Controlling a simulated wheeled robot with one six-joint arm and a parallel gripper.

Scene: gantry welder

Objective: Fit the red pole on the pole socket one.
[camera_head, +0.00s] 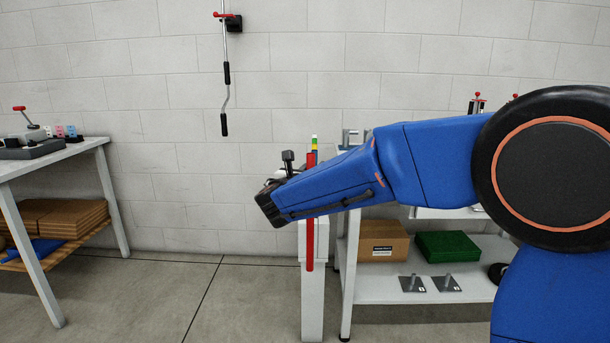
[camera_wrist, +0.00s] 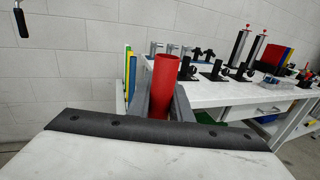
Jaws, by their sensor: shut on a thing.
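The red pole (camera_head: 310,242) is upright in the head view, with its middle hidden behind my blue arm. In the wrist view the red pole (camera_wrist: 163,88) stands between the two grey fingers of my gripper (camera_wrist: 161,99), which is shut on it. The pole's lower end hangs in front of a white pedestal. Two grey plates with short upright stubs, a left one (camera_head: 411,284) and a right one (camera_head: 446,283), lie on the lower shelf to the right. They look like pole sockets; their small labels are too small to read surely.
A cardboard box (camera_head: 384,240) and a green crate (camera_head: 447,246) stand behind the plates on the white shelf (camera_head: 375,291). The white pedestal (camera_head: 312,305) is close to the pole. A workbench (camera_head: 52,158) stands at left, with open floor between.

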